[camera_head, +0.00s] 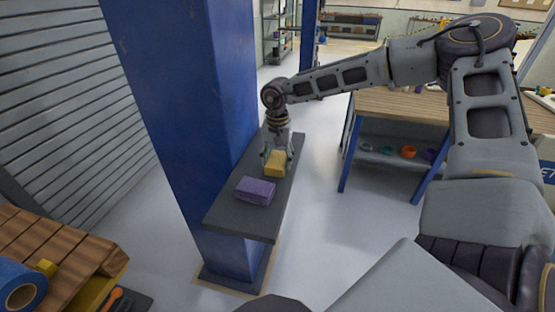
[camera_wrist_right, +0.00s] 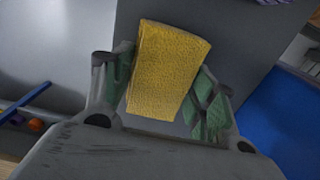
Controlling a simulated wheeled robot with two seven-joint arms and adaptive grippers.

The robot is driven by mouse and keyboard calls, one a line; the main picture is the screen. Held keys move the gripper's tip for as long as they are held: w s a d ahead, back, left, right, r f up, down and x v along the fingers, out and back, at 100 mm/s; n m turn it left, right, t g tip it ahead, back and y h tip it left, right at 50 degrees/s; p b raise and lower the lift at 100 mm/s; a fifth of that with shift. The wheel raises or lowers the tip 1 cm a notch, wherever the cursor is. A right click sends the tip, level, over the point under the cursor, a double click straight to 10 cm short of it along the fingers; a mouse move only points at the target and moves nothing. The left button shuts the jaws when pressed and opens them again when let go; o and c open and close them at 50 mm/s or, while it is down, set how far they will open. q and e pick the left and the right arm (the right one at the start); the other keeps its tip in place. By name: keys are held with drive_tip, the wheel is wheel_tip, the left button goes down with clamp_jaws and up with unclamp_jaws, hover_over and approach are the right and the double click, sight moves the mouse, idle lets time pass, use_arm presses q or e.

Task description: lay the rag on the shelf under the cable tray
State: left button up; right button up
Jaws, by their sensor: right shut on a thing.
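The dark grey shelf (camera_head: 240,222) juts out from the blue column. My right gripper (camera_head: 278,154) points down over its far part and is shut on a folded yellow rag (camera_head: 275,168). In the right wrist view the yellow rag (camera_wrist_right: 168,70) sits between the green-padded fingers, with the grey shelf behind it. I cannot tell whether the rag touches the shelf. A purple folded cloth (camera_head: 256,190) lies on the shelf nearer to me, close to the yellow rag. I cannot make out a cable tray. My left gripper is not in view.
The blue column (camera_head: 185,100) stands right beside the shelf on the left. A wooden-topped workbench (camera_head: 400,105) with blue legs and small coloured items on its lower shelf stands to the right. A wooden slatted surface (camera_head: 60,245) with a blue roll is at lower left. The shelf's near end is bare.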

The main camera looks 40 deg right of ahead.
sight(278, 159)
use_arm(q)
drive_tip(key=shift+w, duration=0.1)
use_arm(e)
drive_tip(key=shift+f, duration=0.1)
drive_tip(key=o, duration=0.9)
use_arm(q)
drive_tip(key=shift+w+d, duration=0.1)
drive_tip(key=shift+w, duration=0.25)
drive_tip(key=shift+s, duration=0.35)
use_arm(e)
drive_tip(key=shift+r, duration=0.9)
wheel_tip(278, 159, up, 10)
drive_tip(key=shift+r, duration=0.2)
